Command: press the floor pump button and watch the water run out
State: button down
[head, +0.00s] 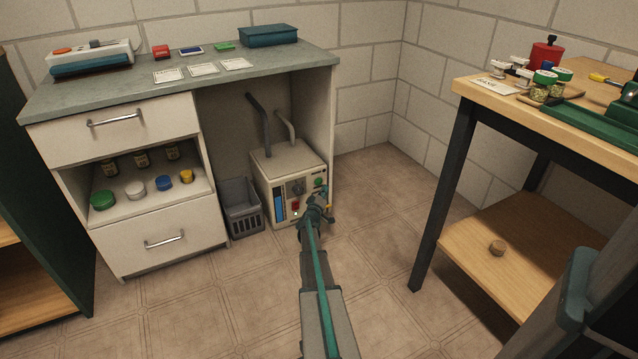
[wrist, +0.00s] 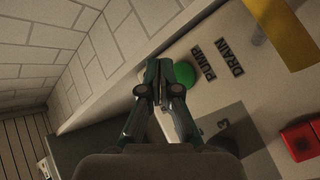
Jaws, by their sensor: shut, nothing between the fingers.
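The white pump unit (head: 284,161) stands on the floor under the bench. Its front has a round green button (head: 319,183), a red control (head: 295,206), a dark dial and a blue vertical gauge (head: 279,204). In the wrist view the green button (wrist: 184,79) sits beside the words "PUMP DRAIN" (wrist: 217,60). My gripper (head: 317,199) is at the front of the unit. In the wrist view my gripper (wrist: 163,66) is shut and empty, its tips just left of the green button, partly covering it. I cannot tell whether they touch. No running water is visible.
A grey basket (head: 241,207) stands left of the unit, beside the drawers (head: 160,243). The bench side panel (head: 322,128) is close on the unit's right. A wooden-shelved table (head: 510,260) stands at right. Floor (head: 200,310) in front is clear.

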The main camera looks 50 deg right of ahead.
jog(key=shift+w+d+p, duration=0.2)
jog(key=shift+w, duration=0.25)
jog(key=shift+w+d+p, duration=0.15)
jog(key=shift+w+d, duration=0.05)
jog(key=shift+w, duration=0.25)
jog(key=shift+w+d+p, duration=0.35)
jog(key=shift+w+p, duration=0.4)
jog(key=shift+p, duration=0.3)
dwell(1.4)
jog(key=shift+r, duration=0.1)
jog(key=shift+s+a, duration=0.35)
jog(key=shift+s, duration=0.45)
jog(key=shift+s+a, duration=0.35)
jog(key=shift+s, duration=0.4)
jog(key=shift+s+a, duration=0.35)
jog(key=shift+s, duration=0.4)
jog(key=shift+s+a, duration=0.35)
jog(key=shift+s, duration=0.4)
